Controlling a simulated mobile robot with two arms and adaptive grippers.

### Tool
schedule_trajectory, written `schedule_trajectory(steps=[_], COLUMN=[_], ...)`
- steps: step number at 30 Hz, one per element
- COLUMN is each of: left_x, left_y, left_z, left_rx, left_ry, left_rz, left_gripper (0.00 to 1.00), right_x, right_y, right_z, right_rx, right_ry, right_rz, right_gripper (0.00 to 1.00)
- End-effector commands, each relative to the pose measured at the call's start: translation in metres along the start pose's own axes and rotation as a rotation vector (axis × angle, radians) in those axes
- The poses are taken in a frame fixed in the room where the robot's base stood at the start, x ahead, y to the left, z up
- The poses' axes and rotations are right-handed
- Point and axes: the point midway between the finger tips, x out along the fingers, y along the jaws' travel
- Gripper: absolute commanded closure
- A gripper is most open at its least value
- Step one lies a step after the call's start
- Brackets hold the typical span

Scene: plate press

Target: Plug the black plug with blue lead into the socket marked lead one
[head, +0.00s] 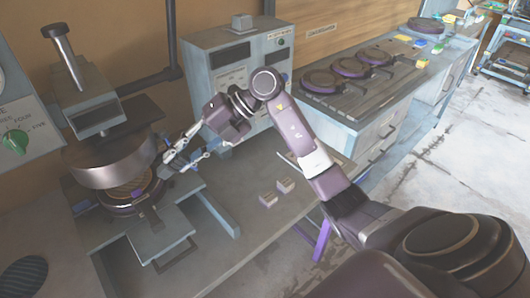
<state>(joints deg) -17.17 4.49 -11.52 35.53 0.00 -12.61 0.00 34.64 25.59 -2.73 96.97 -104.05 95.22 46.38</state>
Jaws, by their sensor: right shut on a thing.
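My right gripper (174,160) is at the press's right side, close to the edge of its round metal head. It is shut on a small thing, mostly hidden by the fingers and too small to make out. I cannot clearly pick out the black plug, its blue lead or the socket marked lead one. My left gripper is not in view.
The press (110,160) has a round lower plate (128,188) under its head. A grey-blue control box (237,75) stands behind my right arm. Two small pale blocks (268,198) lie on the bench (235,230). A panel with a green knob (16,142) is at left.

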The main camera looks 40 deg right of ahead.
Motion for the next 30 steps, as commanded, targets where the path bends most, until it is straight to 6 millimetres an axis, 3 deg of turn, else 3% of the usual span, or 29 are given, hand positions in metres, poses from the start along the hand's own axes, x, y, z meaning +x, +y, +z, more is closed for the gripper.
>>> schedule_trajectory(steps=[8, 12, 19, 24, 30], left_x=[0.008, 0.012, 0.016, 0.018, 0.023], left_y=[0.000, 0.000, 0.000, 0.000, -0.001], left_z=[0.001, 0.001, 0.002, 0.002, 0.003], left_rx=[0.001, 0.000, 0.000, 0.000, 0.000], left_ry=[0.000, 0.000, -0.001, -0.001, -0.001], left_rz=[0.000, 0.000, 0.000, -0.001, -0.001], left_gripper=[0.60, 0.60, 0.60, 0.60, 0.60], right_x=[-0.035, -0.060, -0.102, -0.119, -0.119], right_y=[-0.065, -0.111, -0.182, -0.205, -0.210], right_z=[0.037, 0.052, 0.063, 0.064, 0.070], right_rx=[0.271, 0.372, 0.471, 0.493, 0.495], right_ry=[-0.430, -0.644, -0.927, -1.022, -1.041], right_rz=[0.152, 0.217, 0.297, 0.322, 0.330], right_gripper=[0.99, 1.00, 1.00, 1.00, 1.00])
